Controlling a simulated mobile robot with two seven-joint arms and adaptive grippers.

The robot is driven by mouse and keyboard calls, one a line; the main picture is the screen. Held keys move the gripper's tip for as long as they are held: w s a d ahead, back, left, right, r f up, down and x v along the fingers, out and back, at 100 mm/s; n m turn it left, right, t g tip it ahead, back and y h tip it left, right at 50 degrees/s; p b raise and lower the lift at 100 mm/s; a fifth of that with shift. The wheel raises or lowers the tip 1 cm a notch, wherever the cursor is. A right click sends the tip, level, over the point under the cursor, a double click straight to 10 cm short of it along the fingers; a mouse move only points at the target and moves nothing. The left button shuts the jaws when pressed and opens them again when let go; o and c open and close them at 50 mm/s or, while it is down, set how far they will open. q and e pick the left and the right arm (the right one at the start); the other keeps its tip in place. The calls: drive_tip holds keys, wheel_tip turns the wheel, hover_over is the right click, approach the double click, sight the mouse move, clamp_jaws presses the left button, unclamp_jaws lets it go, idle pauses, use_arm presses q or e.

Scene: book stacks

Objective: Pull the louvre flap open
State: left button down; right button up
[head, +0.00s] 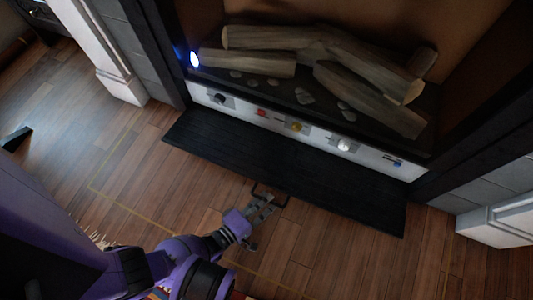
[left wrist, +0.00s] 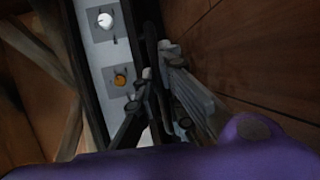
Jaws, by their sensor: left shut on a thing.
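The louvre flap (head: 300,180) is a long black slatted panel below the fireplace's white control strip. It leans outward over the floor, its lower edge away from the strip. A dark bar handle (head: 272,190) shows at the middle of its outer edge. My left gripper (head: 262,204) is shut on this handle. In the left wrist view, the gripper's fingers (left wrist: 165,95) close around the dark handle bar (left wrist: 150,38), and part of the grip is hidden by the fingers. My right gripper is in neither view.
The white control strip (head: 320,138) carries several coloured knobs above the flap. Logs (head: 370,98) lie in the fireplace, and a blue-white light glows at its left. White pillar bases (head: 118,85) flank it. The wooden floor (head: 340,265) in front is clear.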

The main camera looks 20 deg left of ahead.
use_arm(q)
drive_tip(key=shift+w+a, duration=0.1)
drive_tip(key=shift+w, duration=0.1)
drive_tip(key=c, duration=1.9)
unclamp_jaws()
drive_tip(key=shift+o, duration=0.2)
drive_tip(key=shift+s, duration=0.1)
drive_tip(key=shift+s, duration=0.1)
drive_tip(key=v, duration=0.7)
drive_tip(key=shift+s+r, duration=0.1)
drive_tip(key=shift+s, duration=0.05)
